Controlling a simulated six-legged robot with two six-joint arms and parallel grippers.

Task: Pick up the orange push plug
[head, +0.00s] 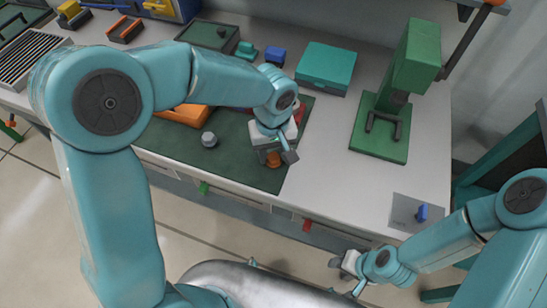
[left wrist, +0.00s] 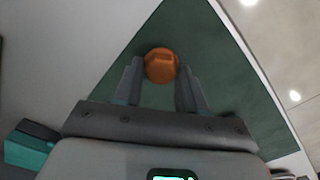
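The orange push plug (head: 273,160) is on the dark green mat near the bench's front edge, partly hidden by my left gripper in the head view. In the left wrist view the plug (left wrist: 161,64) shows as an orange knob with a raised bar on top. My left gripper (head: 277,157) is just over it, fingers pointing down. Its two fingers (left wrist: 160,78) are apart, one at each side of the plug, with only narrow gaps. I cannot tell how deep they reach. My right gripper (head: 343,265) is low in front of the bench, away from the plug.
A grey knob (head: 209,140) and an orange block (head: 183,116) are left of my left gripper on the mat (head: 235,155). Something red is partly hidden behind the gripper. A teal box (head: 326,66) and a green press (head: 380,135) stand farther right. The bench between has free room.

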